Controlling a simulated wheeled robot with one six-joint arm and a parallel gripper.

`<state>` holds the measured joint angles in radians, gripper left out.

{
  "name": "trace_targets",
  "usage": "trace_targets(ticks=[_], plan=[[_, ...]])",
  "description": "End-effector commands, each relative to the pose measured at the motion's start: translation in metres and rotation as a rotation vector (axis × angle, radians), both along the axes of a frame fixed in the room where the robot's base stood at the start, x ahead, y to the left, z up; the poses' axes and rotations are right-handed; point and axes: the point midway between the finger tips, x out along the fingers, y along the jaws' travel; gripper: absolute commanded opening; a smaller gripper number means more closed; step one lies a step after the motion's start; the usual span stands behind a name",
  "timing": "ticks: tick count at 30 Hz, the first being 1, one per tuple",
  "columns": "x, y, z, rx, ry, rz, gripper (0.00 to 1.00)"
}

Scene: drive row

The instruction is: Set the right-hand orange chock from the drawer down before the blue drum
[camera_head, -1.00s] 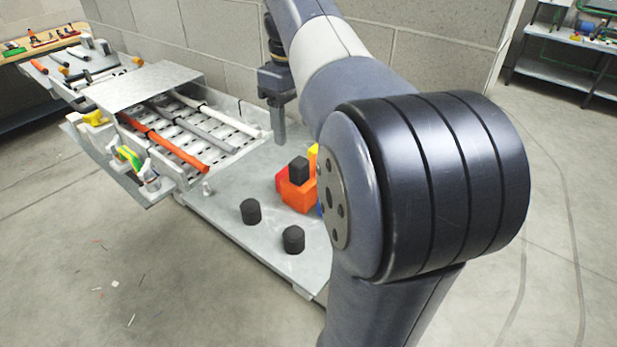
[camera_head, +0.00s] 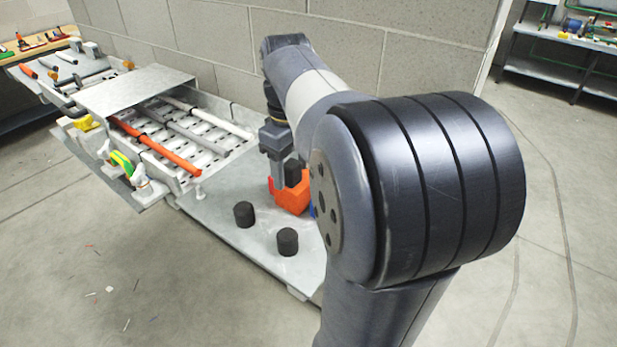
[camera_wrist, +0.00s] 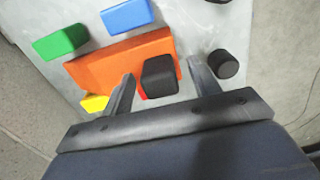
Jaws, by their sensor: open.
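An orange block (camera_head: 291,200), which may be a chock, sits on the grey metal surface with a black block-shaped knob (camera_head: 292,174) on it. In the wrist view the orange block (camera_wrist: 122,60) lies beyond the knob (camera_wrist: 159,76). My gripper (camera_wrist: 161,72) is open, its fingers on either side of the knob with gaps showing. In the head view my gripper (camera_head: 288,180) points down at it. I cannot make out a blue drum or a second orange chock; the drawer is not clearly identifiable.
Green (camera_wrist: 61,42), blue (camera_wrist: 127,15) and yellow (camera_wrist: 95,103) blocks lie around the orange block. A black cylinder (camera_wrist: 223,63) stands to its right. Two black cylinders (camera_head: 244,213) (camera_head: 287,241) stand nearer in the head view. A roller tray (camera_head: 195,128) lies left, a wall behind.

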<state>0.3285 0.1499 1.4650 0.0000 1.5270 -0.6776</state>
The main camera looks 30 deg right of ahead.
Motion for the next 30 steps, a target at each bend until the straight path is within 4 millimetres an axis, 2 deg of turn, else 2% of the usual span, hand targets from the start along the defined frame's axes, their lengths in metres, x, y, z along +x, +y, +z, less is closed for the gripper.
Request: trace_targets(ticks=[3,24,30], plan=[[0.0001,-0.0001,0.0002,0.000,0.000,0.000,0.57],[0.0001,0.0000,0.0006,0.000,0.000,0.000,0.00],[0.0001,0.0000,0.0007,0.000,-0.001,0.000,0.00]])
